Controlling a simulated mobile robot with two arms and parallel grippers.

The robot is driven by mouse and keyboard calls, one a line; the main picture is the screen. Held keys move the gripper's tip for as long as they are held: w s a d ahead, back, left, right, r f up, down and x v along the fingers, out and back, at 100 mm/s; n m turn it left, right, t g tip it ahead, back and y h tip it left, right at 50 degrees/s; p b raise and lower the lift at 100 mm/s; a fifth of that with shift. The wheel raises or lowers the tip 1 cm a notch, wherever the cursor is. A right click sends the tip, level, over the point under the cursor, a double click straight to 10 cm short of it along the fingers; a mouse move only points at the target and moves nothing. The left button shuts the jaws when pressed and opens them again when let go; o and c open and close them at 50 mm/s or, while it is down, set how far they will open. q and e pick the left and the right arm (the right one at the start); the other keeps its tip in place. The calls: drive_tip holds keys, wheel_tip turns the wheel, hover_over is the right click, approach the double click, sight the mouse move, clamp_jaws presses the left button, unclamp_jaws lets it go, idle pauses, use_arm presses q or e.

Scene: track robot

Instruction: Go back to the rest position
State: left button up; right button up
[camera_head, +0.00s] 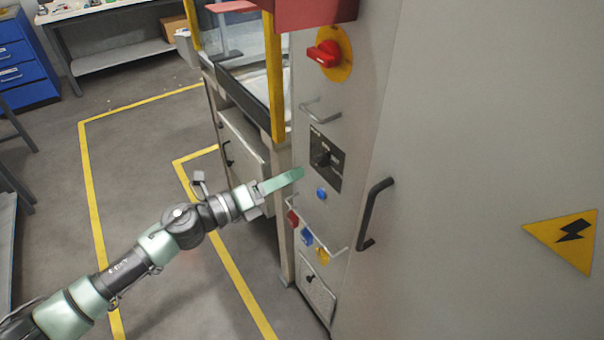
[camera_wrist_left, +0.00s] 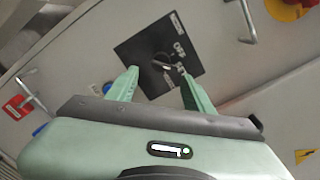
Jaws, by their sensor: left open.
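My left arm comes in from the lower left in the head view. Its green gripper (camera_head: 284,180) is in front of the grey control cabinet (camera_head: 440,120), beside a black rotary switch (camera_head: 322,158). In the left wrist view the two green fingers (camera_wrist_left: 166,90) are apart, with nothing between them. The switch's black plate (camera_wrist_left: 150,50) with its knob shows just beyond the fingertips; I cannot tell whether they touch it. My right gripper is not in view.
The cabinet carries a red rotary switch (camera_head: 324,54), a blue button (camera_head: 321,193), a black door handle (camera_head: 374,212) and small coloured padlocks (camera_head: 307,237). A machine with a yellow post (camera_head: 274,75) stands behind. Floor with yellow lines (camera_head: 95,215) lies open at left.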

use_arm(q)
drive_tip(key=shift+s+a, duration=0.3)
drive_tip(key=shift+a, duration=0.05)
